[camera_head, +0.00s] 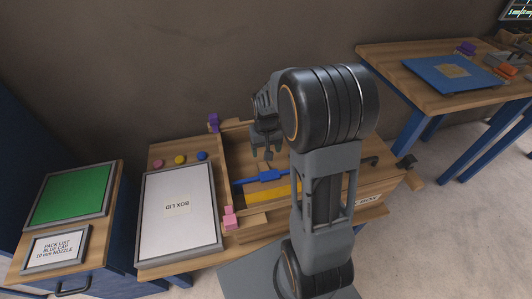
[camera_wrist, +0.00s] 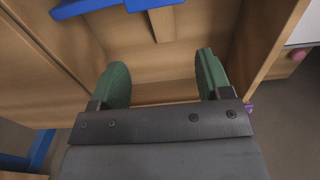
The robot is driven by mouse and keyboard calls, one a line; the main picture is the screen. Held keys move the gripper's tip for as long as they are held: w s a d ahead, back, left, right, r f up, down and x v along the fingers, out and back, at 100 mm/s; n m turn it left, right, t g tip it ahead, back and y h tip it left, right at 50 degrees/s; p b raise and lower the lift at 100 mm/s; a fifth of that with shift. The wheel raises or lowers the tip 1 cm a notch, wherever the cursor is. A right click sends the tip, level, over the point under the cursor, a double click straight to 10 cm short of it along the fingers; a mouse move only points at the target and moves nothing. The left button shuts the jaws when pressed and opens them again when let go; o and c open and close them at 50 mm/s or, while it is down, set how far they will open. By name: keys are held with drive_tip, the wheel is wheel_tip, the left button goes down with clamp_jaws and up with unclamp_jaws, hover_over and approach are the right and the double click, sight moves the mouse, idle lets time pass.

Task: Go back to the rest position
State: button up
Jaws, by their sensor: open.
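My gripper (camera_head: 262,152) hangs over the open wooden box (camera_head: 232,160) in the head view, pointing down. In the wrist view its two green-padded fingers (camera_wrist: 160,85) stand wide apart with nothing between them. A blue tool-like piece (camera_head: 268,176) lies in the box, just below and apart from the fingertips in the head view. It also shows at the top edge of the wrist view (camera_wrist: 88,7). A yellow strip (camera_head: 262,194) lies in front of it in the box. My arm hides part of the box's right side.
A white box lid (camera_head: 163,235) lies left of the box, with pink, yellow and blue caps (camera_head: 180,159) behind it. A green panel (camera_head: 70,194) and pack list sign (camera_head: 53,251) lie farther left. Another table (camera_head: 400,60) with a blue mat stands at the back right.

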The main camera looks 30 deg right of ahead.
drive_tip(key=shift+r, duration=0.15)
idle(0.5)
drive_tip(key=s, duration=0.2)
drive_tip(key=p, duration=0.1)
drive_tip(key=shift+s+a+r+g, duration=0.3)
drive_tip(key=shift+s+a+r, duration=0.1)
drive_tip(key=s+a+r+t+p, duration=0.1)
drive_tip(key=s+a+r+p, duration=0.1)
drive_tip(key=r+p, duration=0.3)
drive_tip(key=s+a+r+n+t+p, duration=0.1)
drive_tip(key=s+r+p, duration=0.3)
drive_tip(key=r, duration=0.8)
drive_tip(key=s+a+r+n+t+p, duration=0.1)
drive_tip(key=s+a+r+p, duration=0.3)
drive_tip(key=r, duration=0.5)
drive_tip(key=t+p, duration=0.1)
drive_tip(key=p, duration=0.1)
drive_tip(key=shift+r+p, duration=0.3)
drive_tip(key=shift+r, duration=0.05)
drive_tip(key=shift+s, duration=0.1)
